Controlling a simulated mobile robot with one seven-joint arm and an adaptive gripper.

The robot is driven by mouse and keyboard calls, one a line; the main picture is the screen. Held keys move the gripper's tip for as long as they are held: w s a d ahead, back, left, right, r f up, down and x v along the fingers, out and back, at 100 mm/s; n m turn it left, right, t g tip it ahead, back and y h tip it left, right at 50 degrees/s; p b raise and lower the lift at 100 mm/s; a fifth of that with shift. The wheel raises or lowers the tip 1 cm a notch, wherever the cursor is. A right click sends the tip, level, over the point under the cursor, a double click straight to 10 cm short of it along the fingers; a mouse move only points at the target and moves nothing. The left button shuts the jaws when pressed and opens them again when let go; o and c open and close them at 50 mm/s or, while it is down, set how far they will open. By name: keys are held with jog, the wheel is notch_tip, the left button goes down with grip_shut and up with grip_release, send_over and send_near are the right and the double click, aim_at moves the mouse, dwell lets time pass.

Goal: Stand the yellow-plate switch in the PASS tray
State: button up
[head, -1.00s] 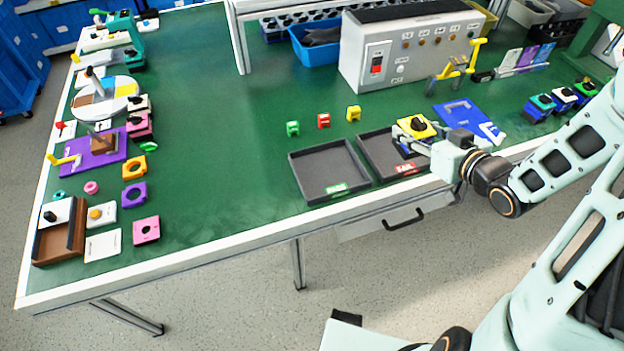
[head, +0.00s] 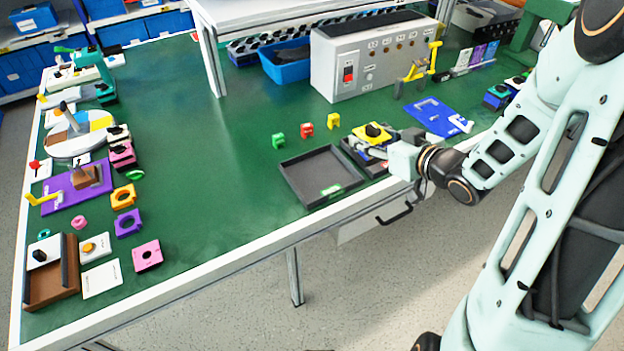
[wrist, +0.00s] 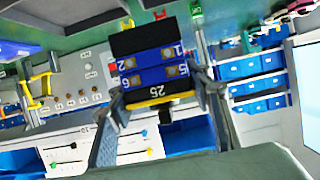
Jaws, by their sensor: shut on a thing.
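The yellow-plate switch (head: 373,132) has a black knob on top in the head view. In the wrist view, the switch (wrist: 160,68) shows a black block, blue terminal layers and the edge of its yellow plate. My gripper (head: 376,147) is shut on it, with one finger on each side, and holds it above the right-hand tray (head: 350,152). The PASS tray (head: 296,181), dark grey with a green label, lies just to the left and looks empty. My gripper and the switch hide much of the right-hand tray, including its label.
Green (head: 278,140), red (head: 306,130) and yellow (head: 333,120) small blocks stand behind the trays. A grey control box (head: 350,60) is at the back. A blue plate (head: 432,116) lies to the right. The green table (head: 215,170) is clear left of the PASS tray.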

jog(key=w+a+f, duration=0.2)
jog(key=a+f, duration=0.1)
jog(key=a, duration=0.1)
jog(key=w+a+f+b, duration=0.1)
jog(key=a+f, duration=0.2)
jog(key=a, duration=0.1)
jog(key=w+a+f, duration=0.2)
jog(key=a+f, duration=0.1)
jog(key=a, duration=0.1)
jog(key=shift+w+a+f+b, duration=0.15)
jog(key=shift+w+f+b, duration=0.05)
jog(key=shift+w+b, duration=0.15)
jog(key=shift+w+a+f, duration=0.1)
jog(key=shift+a+f, duration=0.05)
jog(key=shift+f, duration=0.4)
jog(key=shift+a+f, duration=0.1)
jog(key=shift+f, duration=1.1)
jog(key=shift+f, duration=0.1)
jog(key=shift+f, duration=0.15)
jog(key=o, duration=1.3)
